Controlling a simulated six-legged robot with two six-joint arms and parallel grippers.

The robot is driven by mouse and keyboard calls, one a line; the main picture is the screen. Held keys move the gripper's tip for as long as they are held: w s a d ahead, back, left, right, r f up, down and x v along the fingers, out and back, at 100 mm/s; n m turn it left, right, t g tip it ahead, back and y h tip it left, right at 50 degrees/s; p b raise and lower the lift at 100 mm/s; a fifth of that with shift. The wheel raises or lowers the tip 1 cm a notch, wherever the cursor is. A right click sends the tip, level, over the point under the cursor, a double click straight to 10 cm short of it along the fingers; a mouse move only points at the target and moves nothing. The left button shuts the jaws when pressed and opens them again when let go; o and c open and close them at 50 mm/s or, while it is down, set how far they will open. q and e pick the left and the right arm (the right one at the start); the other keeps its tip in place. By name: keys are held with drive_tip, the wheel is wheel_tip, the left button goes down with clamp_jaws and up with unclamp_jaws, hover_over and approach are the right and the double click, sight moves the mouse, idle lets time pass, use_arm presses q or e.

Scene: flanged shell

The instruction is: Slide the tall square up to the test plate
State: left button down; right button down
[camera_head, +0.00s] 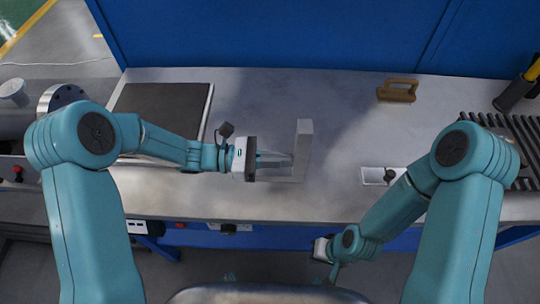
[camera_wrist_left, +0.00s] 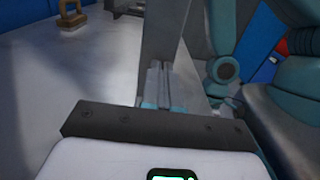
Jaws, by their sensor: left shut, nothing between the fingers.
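The tall square (camera_head: 304,146), a pale grey metal upright, stands on the bench just right of my left gripper (camera_head: 288,160). The gripper is shut and empty, its fingertips at the square's left side; I cannot tell whether they touch. In the left wrist view the square (camera_wrist_left: 162,38) rises grey behind the closed fingers (camera_wrist_left: 160,85).
A tan handled block (camera_head: 397,91) sits at the back right of the bench, also in the left wrist view (camera_wrist_left: 72,17). A roller conveyor (camera_head: 510,135) is at the right, a dark plate (camera_head: 165,103) at the left. The bench between square and tan block is clear.

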use_arm(q)
drive_tip(key=d+b, duration=0.2)
drive_tip(key=d, duration=1.2)
drive_tip(key=shift+d, duration=0.45)
drive_tip(key=shift+a, duration=0.1)
